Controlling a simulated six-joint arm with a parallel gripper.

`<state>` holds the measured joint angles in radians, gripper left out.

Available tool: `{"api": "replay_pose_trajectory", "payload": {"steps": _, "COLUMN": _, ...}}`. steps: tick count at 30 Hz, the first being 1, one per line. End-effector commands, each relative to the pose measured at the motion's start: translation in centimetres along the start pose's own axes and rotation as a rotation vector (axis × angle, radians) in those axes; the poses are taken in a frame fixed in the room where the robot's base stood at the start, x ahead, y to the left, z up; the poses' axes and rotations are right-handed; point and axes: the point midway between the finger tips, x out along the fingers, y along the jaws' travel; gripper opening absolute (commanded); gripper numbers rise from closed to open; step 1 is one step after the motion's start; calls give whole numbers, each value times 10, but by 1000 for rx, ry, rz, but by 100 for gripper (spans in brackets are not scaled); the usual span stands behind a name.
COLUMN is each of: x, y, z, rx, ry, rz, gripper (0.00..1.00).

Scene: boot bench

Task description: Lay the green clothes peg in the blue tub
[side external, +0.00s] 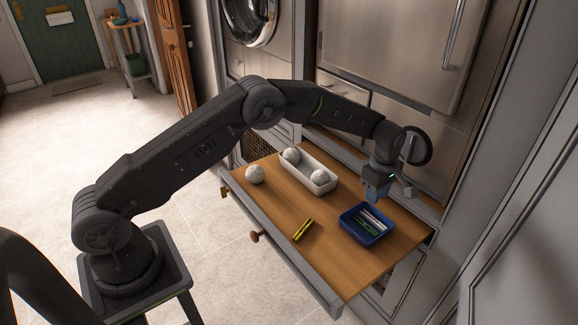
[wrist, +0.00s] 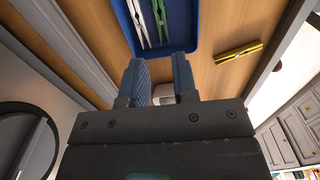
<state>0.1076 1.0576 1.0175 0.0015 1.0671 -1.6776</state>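The blue tub (side external: 352,233) stands on the wooden surface, below and just in front of my gripper (side external: 377,192). The green clothes peg (side external: 366,228) lies inside the tub beside white pegs (side external: 374,217). In the wrist view the tub (wrist: 183,42) is at the top, with the green peg (wrist: 160,18) and a white peg (wrist: 137,22) lying in it. My gripper's blue fingers (wrist: 159,72) are apart in the wrist view, with no peg between them. The gripper is clear of the pegs.
A yellow peg (side external: 303,229) lies on the wooden surface (side external: 283,205) left of the tub. Appliance fronts (side external: 385,45) rise behind the surface.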

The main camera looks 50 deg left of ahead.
Motion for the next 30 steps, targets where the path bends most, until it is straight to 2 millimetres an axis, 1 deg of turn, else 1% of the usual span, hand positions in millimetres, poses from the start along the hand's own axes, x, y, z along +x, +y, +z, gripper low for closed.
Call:
{"api": "replay_pose_trajectory", "payload": {"steps": 2, "x": -8, "y": -1, "z": -1, "rx": 15, "ry": -1, "rz": 8, "gripper": 27}}
{"api": "replay_pose_trajectory", "payload": {"steps": 5, "x": -36, "y": -6, "z": -4, "rx": 76, "ry": -2, "rz": 32, "gripper": 27}}
{"api": "replay_pose_trajectory", "payload": {"steps": 8, "x": -81, "y": -20, "z": -10, "rx": 189, "ry": 0, "rz": 70, "gripper": 27}}
{"api": "replay_pose_trajectory", "payload": {"steps": 9, "x": -100, "y": -29, "z": -13, "rx": 244, "ry": 3, "rz": 88, "gripper": 27}}
{"api": "replay_pose_trajectory", "payload": {"steps": 11, "x": -128, "y": -44, "z": -18, "rx": 329, "ry": 9, "rz": 114, "gripper": 27}}
{"api": "replay_pose_trajectory", "payload": {"steps": 12, "x": -146, "y": -56, "z": -21, "rx": 385, "ry": 15, "rz": 131, "gripper": 27}}
{"api": "replay_pose_trajectory", "payload": {"steps": 14, "x": -170, "y": -74, "z": -26, "rx": 470, "ry": 25, "rz": 157, "gripper": 27}}
{"api": "replay_pose_trajectory", "payload": {"steps": 15, "x": -185, "y": -88, "z": -28, "rx": 527, "ry": 34, "rz": 173, "gripper": 27}}
{"api": "replay_pose_trajectory", "payload": {"steps": 17, "x": -206, "y": -109, "z": -33, "rx": 611, "ry": 49, "rz": 200, "gripper": 27}}
{"api": "replay_pose_trajectory", "payload": {"steps": 18, "x": -218, "y": -124, "z": -35, "rx": 667, "ry": 61, "rz": 216, "gripper": 27}}
{"api": "replay_pose_trajectory", "payload": {"steps": 20, "x": -234, "y": -148, "z": -40, "rx": 751, "ry": 80, "rz": 239, "gripper": 27}}
{"api": "replay_pose_trajectory", "payload": {"steps": 21, "x": -243, "y": -165, "z": -42, "rx": 807, "ry": 95, "rz": 255, "gripper": 27}}
{"api": "replay_pose_trajectory", "payload": {"steps": 23, "x": -254, "y": -190, "z": -46, "rx": 891, "ry": 119, "rz": 278, "gripper": 27}}
{"api": "replay_pose_trajectory", "payload": {"steps": 24, "x": -260, "y": -207, "z": -48, "rx": 947, "ry": 136, "rz": 292, "gripper": 27}}
{"api": "replay_pose_trajectory", "payload": {"steps": 26, "x": -266, "y": -232, "z": -51, "rx": 1031, "ry": 164, "rz": 311, "gripper": 27}}
{"api": "replay_pose_trajectory", "payload": {"steps": 27, "x": -268, "y": -250, "z": -52, "rx": 1086, "ry": 184, "rz": 323, "gripper": 27}}
{"api": "replay_pose_trajectory", "payload": {"steps": 29, "x": -270, "y": -275, "z": -55, "rx": 1167, "ry": 216, "rz": 341, "gripper": 27}}
{"api": "replay_pose_trajectory", "payload": {"steps": 30, "x": -269, "y": -291, "z": -56, "rx": 1220, "ry": 239, "rz": 351, "gripper": 27}}
